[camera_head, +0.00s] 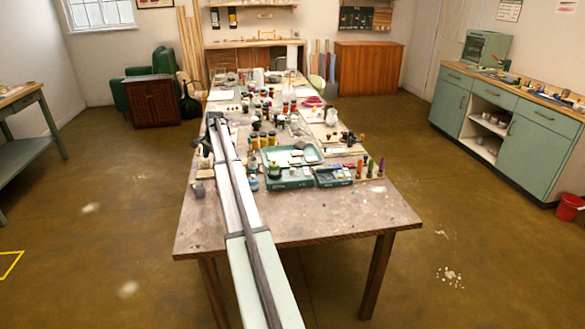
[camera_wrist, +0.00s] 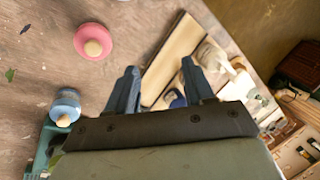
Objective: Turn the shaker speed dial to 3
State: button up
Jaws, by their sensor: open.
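I cannot make out the shaker or its speed dial with certainty in either view. My gripper (camera_wrist: 160,66) is open in the wrist view, its two blue-grey fingers spread apart with nothing gripped between them. Behind the fingers lies a pale wooden board (camera_wrist: 176,56) on the table. In the head view my arm reaches along the left side of the long table (camera_head: 290,225), and its dark end (camera_head: 213,120) is over the table's left edge; the fingers are too small to tell there.
A pink-topped jar (camera_wrist: 92,42) and a blue-topped jar (camera_wrist: 65,106) stand left of my fingers. A teal tray (camera_head: 293,155) and several bottles and jars crowd the table's middle. The near table end is mostly clear. A green cabinet (camera_head: 510,130) stands at the right.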

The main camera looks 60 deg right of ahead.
jog(key=s+d+r+g, duration=0.2)
jog(key=s+d+r, duration=0.3)
jog(key=s+d, duration=0.8)
jog(key=r+g, duration=0.1)
jog(key=g, duration=0.1)
send_over(293, 171)
jog(key=shift+m+y, duration=0.3)
jog(key=f, duration=1.2)
jog(key=shift+w+d+f, duration=0.4)
jog(key=shift+c, duration=0.3)
grip_shut()
